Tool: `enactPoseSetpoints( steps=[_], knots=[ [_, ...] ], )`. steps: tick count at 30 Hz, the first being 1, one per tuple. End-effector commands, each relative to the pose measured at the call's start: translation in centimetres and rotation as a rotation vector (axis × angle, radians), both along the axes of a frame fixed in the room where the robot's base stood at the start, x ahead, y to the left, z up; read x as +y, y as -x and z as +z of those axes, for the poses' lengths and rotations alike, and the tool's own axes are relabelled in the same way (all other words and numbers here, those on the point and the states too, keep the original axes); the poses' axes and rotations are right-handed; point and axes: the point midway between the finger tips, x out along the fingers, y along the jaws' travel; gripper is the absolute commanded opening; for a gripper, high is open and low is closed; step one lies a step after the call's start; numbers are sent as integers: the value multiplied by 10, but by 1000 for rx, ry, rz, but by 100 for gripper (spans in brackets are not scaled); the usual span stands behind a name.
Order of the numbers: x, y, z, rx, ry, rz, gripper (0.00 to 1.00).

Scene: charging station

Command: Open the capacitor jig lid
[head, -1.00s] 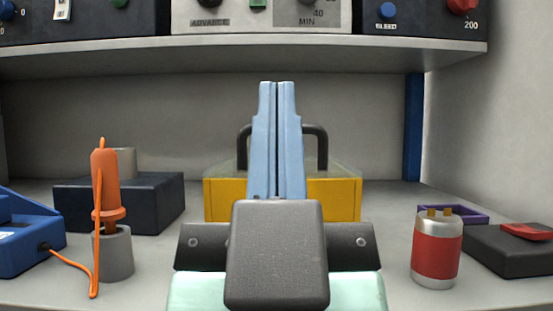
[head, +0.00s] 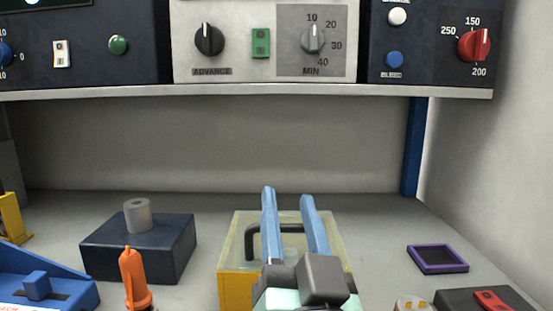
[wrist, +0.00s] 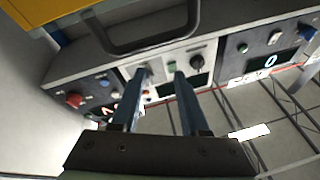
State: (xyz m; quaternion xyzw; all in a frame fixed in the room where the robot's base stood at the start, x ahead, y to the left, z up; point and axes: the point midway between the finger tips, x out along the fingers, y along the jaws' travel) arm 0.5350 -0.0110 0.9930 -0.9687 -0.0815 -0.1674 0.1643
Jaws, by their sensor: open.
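The capacitor jig is a yellow box (head: 235,290) with a pale translucent lid (head: 243,222) in the lower middle of the head view. The lid looks closed. Its black arched handle (head: 252,243) is partly hidden behind my gripper's fingers. My gripper (head: 288,194) is open and empty, with two blue fingers spread apart in front of the jig. In the wrist view my gripper (wrist: 160,72) points toward the instrument panels, and the handle (wrist: 150,45) shows beyond the fingertips in the picture. The handle does not appear gripped; the exact gap is unclear.
A shelf (head: 240,90) with instrument panels hangs above the bench. A dark block with a grey cylinder (head: 138,216) and an orange-handled tool (head: 133,278) stand left. A purple tray (head: 438,259), a capacitor (head: 413,303) and a dark box with a red part (head: 493,300) are right.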

Motion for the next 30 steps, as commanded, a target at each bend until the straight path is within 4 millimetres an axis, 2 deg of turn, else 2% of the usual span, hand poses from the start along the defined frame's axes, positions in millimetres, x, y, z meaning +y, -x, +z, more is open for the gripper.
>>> enactPoseSetpoints(
  steps=[1, 14, 23, 30],
  knots=[
    [-2, -5, 15, 41, -24, 15, 45],
    [-9, -20, 16, 308, -240, 140, 45],
    [-11, -16, 21, 475, -405, 208, 45],
    [-13, -3, 26, 605, -562, 255, 45]
  ],
)
